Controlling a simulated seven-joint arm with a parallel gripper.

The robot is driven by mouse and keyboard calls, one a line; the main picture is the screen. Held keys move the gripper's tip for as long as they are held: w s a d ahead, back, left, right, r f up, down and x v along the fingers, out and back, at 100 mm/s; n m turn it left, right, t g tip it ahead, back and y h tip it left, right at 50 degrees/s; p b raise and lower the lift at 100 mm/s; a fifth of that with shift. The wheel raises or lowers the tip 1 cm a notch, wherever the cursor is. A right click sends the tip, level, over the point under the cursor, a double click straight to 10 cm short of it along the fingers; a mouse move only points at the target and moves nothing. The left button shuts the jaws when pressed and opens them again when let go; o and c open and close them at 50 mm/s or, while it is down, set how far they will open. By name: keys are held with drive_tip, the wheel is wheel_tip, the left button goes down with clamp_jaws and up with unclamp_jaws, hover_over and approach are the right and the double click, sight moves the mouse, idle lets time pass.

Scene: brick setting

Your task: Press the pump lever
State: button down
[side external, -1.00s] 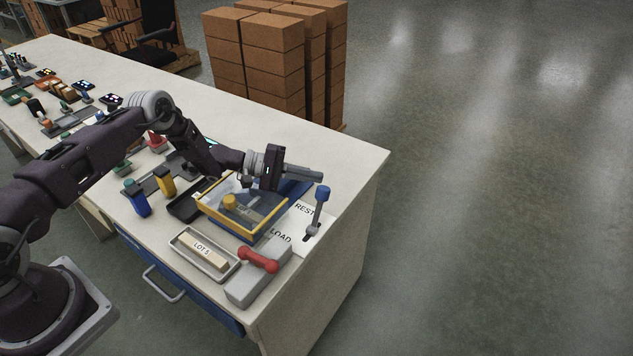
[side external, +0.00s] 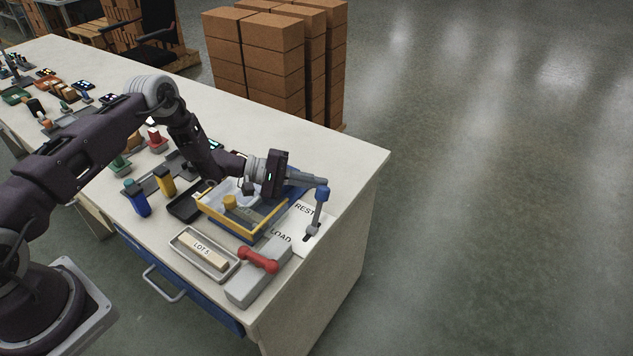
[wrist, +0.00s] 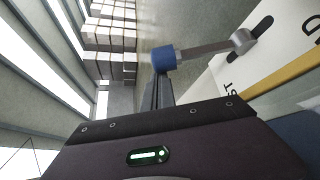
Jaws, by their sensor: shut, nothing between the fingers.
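The pump lever (side external: 317,212) is a grey arm with a blue knob (side external: 321,194) on top. It stands upright from a slotted white plate (side external: 316,237) marked REST and LOAD. My gripper (side external: 318,182) is shut and empty, with its fingertips right at the blue knob. In the wrist view the blue knob (wrist: 164,59) sits just beyond the fingertips (wrist: 160,78). They look touching or nearly so; I cannot tell which. The grey lever arm (wrist: 205,50) runs from the knob to its pivot.
A grey box with a red handle (side external: 258,260) and a tray labelled LOT 5 (side external: 205,255) lie in front. The table's right edge is close to the lever.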

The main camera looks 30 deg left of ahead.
sight(318, 189)
drive_tip(key=shift+m+t+h, duration=0.4)
drive_tip(key=shift+m, duration=0.2)
drive_tip(key=s, duration=0.1)
drive_tip(key=s+r, duration=0.1)
drive_tip(key=s, duration=0.2)
drive_tip(key=shift+s+r, duration=0.15)
drive_tip(key=shift+r, duration=0.15)
drive_tip(key=shift+m+t, duration=0.3)
drive_tip(key=shift+m, duration=0.2)
drive_tip(key=shift+s, duration=2.1)
wheel_tip(318, 189, up, 10)
drive_tip(key=shift+d+r, duration=0.1)
